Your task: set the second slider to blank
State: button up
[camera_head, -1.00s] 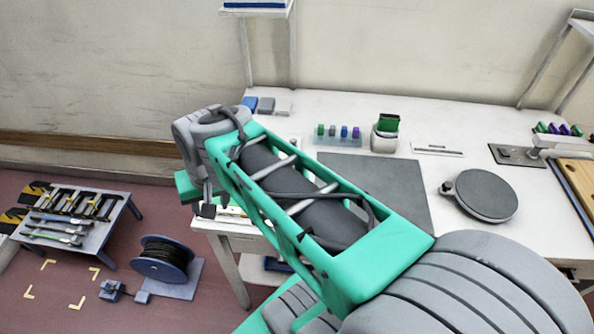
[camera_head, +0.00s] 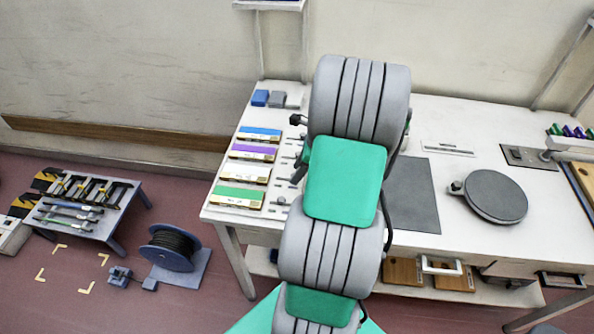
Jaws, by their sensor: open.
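A row of flat colour-marked panels lies at the table's left end: blue (camera_head: 260,134), purple (camera_head: 253,152), whitish (camera_head: 245,173) and green (camera_head: 238,196). Small fittings (camera_head: 285,157) sit just right of them; I cannot tell clearly whether these are the sliders or how they are set. Printing on the panels is too small to read. My gripper (camera_head: 298,147) is over the table just right of the panels, mostly hidden behind my arm. Its two dark fingers show apart, and nothing is seen between them.
Small blocks (camera_head: 268,98) stand at the table's back left. A dark mat (camera_head: 412,195) and a round grey turntable (camera_head: 495,195) lie to the right. A low tool bench (camera_head: 85,205) and cable reel (camera_head: 170,247) stand on the floor at left.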

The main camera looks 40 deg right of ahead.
jog(key=shift+w+a+f, duration=0.1)
jog(key=shift+f, duration=0.2)
jog(key=shift+c, duration=0.2)
grip_shut()
dwell(1.0)
